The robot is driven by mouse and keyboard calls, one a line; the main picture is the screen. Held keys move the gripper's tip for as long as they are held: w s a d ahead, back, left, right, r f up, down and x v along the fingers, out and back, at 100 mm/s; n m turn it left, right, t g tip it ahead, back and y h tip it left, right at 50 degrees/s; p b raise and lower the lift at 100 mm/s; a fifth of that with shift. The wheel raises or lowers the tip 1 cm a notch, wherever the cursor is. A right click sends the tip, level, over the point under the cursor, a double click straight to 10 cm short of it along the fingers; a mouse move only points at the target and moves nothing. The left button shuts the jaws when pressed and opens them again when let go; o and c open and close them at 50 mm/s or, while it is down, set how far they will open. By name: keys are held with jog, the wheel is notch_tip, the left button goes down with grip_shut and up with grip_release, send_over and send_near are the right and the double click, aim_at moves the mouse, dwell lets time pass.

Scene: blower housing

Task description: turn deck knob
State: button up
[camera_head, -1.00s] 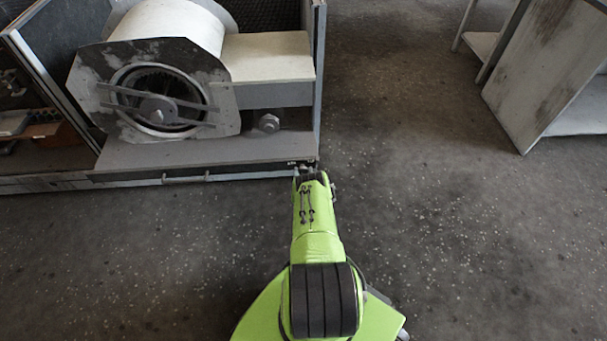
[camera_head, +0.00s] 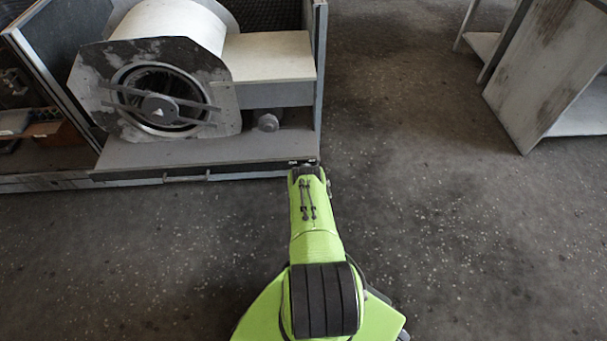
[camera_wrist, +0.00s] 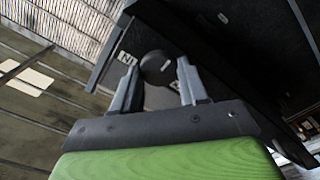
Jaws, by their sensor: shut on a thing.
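A dark round knob (camera_wrist: 157,68) sits on a dark panel (camera_wrist: 205,42) with small white marks beside it, in the wrist view. My gripper (camera_wrist: 156,82) has one grey finger on each side of the knob and is shut on it. In the head view my gripper (camera_head: 304,165) is at the front right corner of the blower housing's deck (camera_head: 190,150). My own arm hides the knob there.
The blower drum (camera_head: 170,25) and its round opening (camera_head: 160,98) stand on the deck. A worn cabinet (camera_head: 545,75) stands at the right. The floor between is clear.

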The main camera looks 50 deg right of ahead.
jog(key=n, duration=1)
jog(key=shift+w+a+f+p, duration=0.1)
jog(key=shift+f+p, duration=0.05)
jog(key=shift+p, duration=0.15)
jog(key=shift+n, duration=0.3)
jog(key=o, duration=1.1)
jog(key=shift+c, duration=0.2)
jog(key=shift+f, duration=0.15)
